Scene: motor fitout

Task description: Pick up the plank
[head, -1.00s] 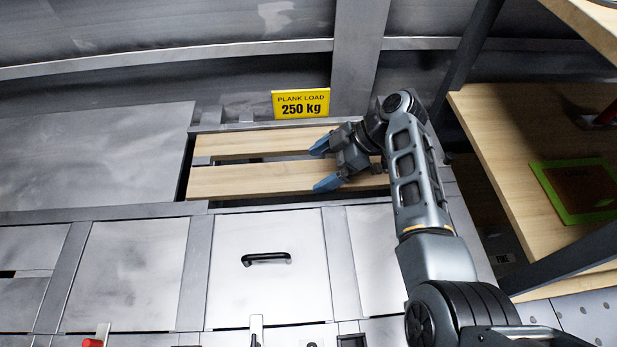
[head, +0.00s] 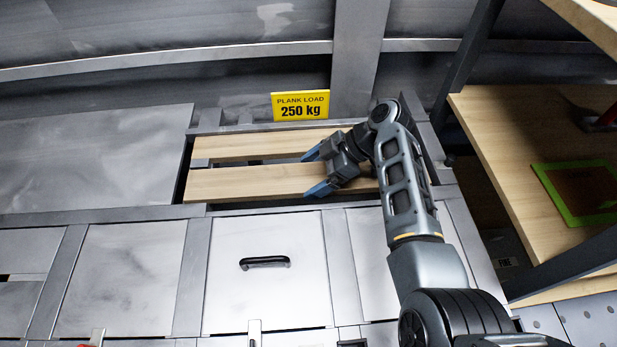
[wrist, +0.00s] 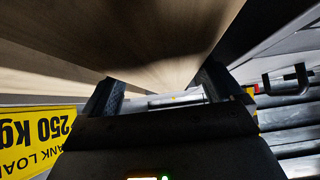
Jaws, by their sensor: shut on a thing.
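Two pale wooden planks lie side by side in a recess, a gap between them. The front plank (head: 245,184) runs left to right, its right part hidden behind my arm. The back plank (head: 250,146) lies parallel behind it. My gripper (head: 315,170) is over the right half of the front plank, its blue fingers spread across that plank's width. It is shut on the front plank. In the wrist view the plank (wrist: 150,45) runs lengthwise between the dark fingers of my gripper (wrist: 160,90). The exact contact is in shadow.
A yellow "PLANK LOAD 250 kg" sign (head: 300,105) stands behind the planks. Metal frame rails surround the recess. A grey panel with a black handle (head: 265,262) lies in front. A wooden shelf (head: 510,165) with a green-framed item (head: 580,190) stands at right, close to my arm.

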